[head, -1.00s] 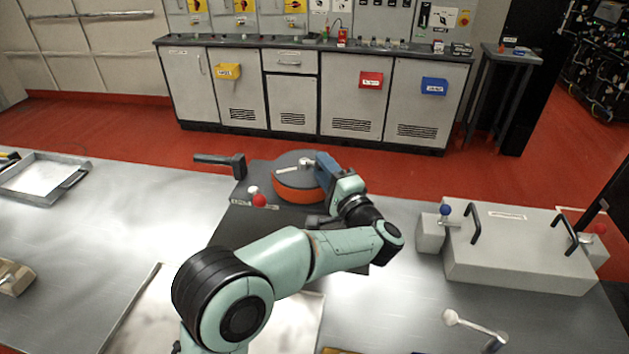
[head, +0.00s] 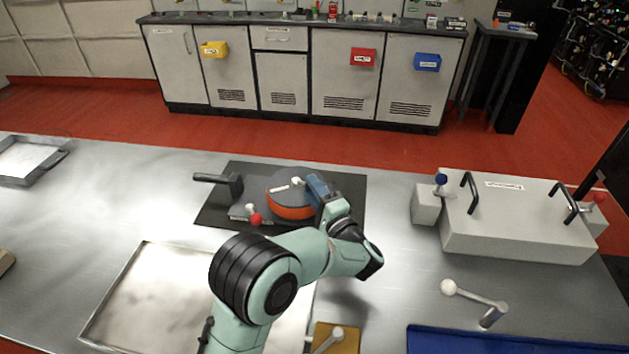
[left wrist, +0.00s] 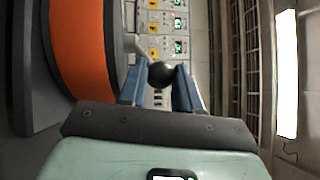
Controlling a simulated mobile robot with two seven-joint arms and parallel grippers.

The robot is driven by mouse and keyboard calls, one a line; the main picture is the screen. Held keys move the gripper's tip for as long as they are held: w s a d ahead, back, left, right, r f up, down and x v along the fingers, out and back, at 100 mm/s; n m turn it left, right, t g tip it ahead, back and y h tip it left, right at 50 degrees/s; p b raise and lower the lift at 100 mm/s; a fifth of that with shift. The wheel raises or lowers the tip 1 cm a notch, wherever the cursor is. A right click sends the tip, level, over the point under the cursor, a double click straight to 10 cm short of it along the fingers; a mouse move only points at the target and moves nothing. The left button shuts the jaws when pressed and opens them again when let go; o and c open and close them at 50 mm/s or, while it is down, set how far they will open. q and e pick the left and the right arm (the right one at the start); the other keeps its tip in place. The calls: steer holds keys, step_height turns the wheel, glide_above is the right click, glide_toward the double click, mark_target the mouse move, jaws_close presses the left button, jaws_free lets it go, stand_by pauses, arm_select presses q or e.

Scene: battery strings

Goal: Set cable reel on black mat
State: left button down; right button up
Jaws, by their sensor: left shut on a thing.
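The cable reel (head: 290,206), an orange drum with a grey top, a dark base and a black handle (head: 220,181) at its left, is over the black mat (head: 343,183). It looks low and level, but I cannot tell whether its base touches the mat. My left gripper (head: 316,188) is at the reel's right side. In the left wrist view, the blue fingers (left wrist: 160,88) are shut on the reel's black ball knob (left wrist: 162,74), with the orange drum (left wrist: 82,45) to the left. My right gripper is not in view.
A grey box (head: 515,225) with black handles stands right of the mat. A white-knobbed lever (head: 478,298) is in front of it. A metal tray (head: 130,300) lies front left, a blue tray (head: 490,340) front right. Bare tabletop lies left of the mat.

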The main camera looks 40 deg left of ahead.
arm_select(q)
steer(key=shift+f, duration=0.4)
steer(key=c, duration=0.8)
jaws_free()
steer(key=shift+f, duration=0.1)
steer(key=p+v, duration=0.1)
steer(key=v, duration=1.1)
steer(key=shift+p, duration=0.3)
